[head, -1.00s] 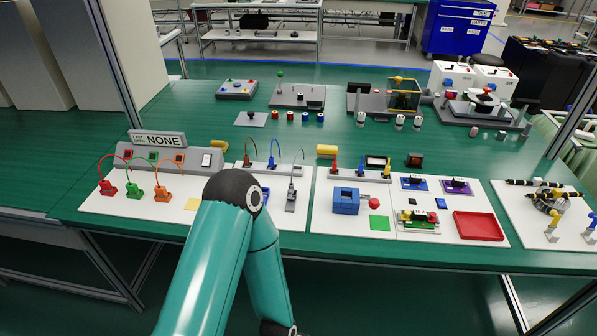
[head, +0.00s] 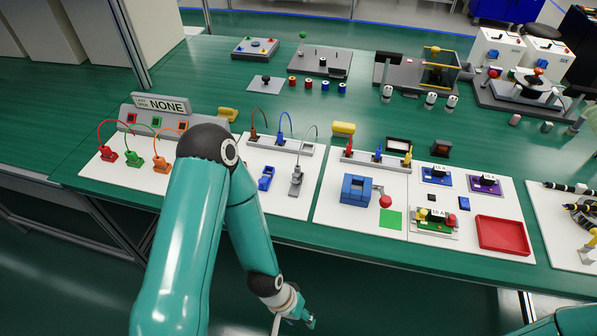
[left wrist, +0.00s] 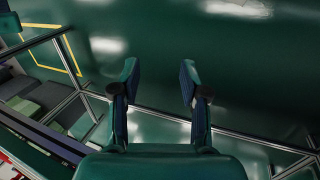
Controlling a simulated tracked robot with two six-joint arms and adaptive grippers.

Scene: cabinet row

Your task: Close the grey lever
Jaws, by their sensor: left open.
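A small grey part (head: 296,182), which looks like the grey lever piece, stands on a white panel (head: 284,205) in the head view. A thin grey wire arches behind it. It is too small to tell the lever's exact angle. A blue part (head: 265,178) is to its left. My left gripper (head: 308,319) is low in front of the table's front edge, below and apart from the grey part. In the left wrist view my left gripper (left wrist: 158,72) is open and empty, facing the dark green floor. My right gripper is not in view.
Red, green and orange plugs (head: 134,157) with arched cables stand left of my left arm. A blue block (head: 356,189), a green square (head: 391,220) and a red tray (head: 502,235) are to the right. The table's front edge runs between my left gripper and the panels.

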